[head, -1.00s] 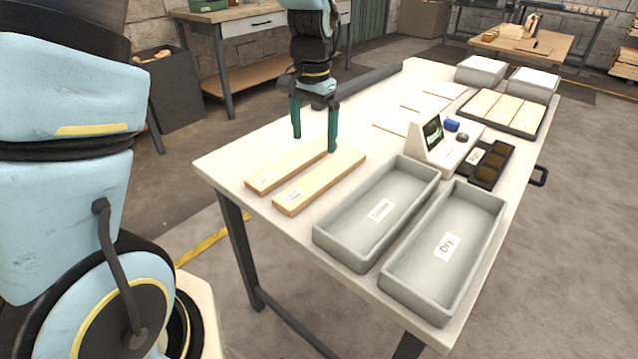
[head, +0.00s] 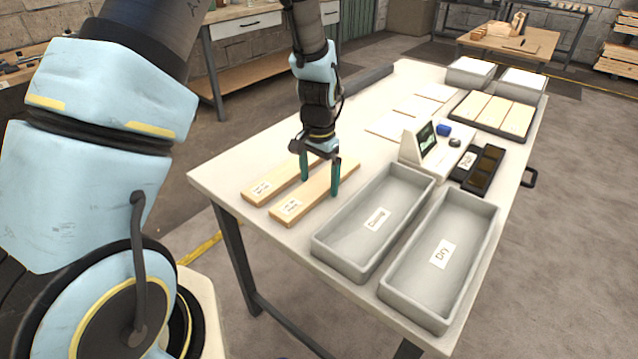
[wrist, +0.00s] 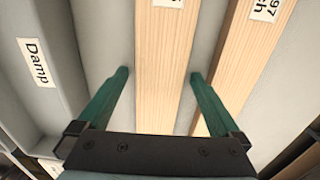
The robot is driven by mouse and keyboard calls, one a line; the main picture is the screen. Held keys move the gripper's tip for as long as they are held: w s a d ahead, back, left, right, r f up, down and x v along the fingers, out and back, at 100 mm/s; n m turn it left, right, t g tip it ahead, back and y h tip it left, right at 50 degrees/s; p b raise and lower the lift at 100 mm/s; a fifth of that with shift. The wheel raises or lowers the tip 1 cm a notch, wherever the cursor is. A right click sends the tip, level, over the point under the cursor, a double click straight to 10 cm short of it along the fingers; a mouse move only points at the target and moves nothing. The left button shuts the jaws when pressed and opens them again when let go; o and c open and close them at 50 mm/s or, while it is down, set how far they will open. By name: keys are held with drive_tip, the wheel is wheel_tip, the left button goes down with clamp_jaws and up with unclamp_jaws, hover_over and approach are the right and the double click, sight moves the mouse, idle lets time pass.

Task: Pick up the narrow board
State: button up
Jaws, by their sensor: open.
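Two pale wooden boards lie side by side on the table, a left board (head: 265,186) and a right board (head: 300,203), each with a white label. Their widths look close; I cannot tell surely which is the narrow one. My gripper (head: 320,187) points down over the far part of the right board, its green fingers open on either side. In the wrist view the right board (wrist: 163,70) runs between my fingertips with a gap at each side. The left board (wrist: 240,60) lies outside the fingers. The fingertips' exact height is unclear.
The Damp tray (head: 330,243) stands just right of the boards, with the Dry tray (head: 395,290) beyond it. A small display unit (head: 420,143), a dark compartment box (head: 478,170) and a board tray (head: 495,113) stand farther back. Bare tabletop (head: 225,178) shows left of the boards.

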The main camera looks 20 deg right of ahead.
drive_tip(key=shift+f, duration=0.1)
drive_tip(key=shift+c, duration=0.2)
drive_tip(key=c, duration=1.4)
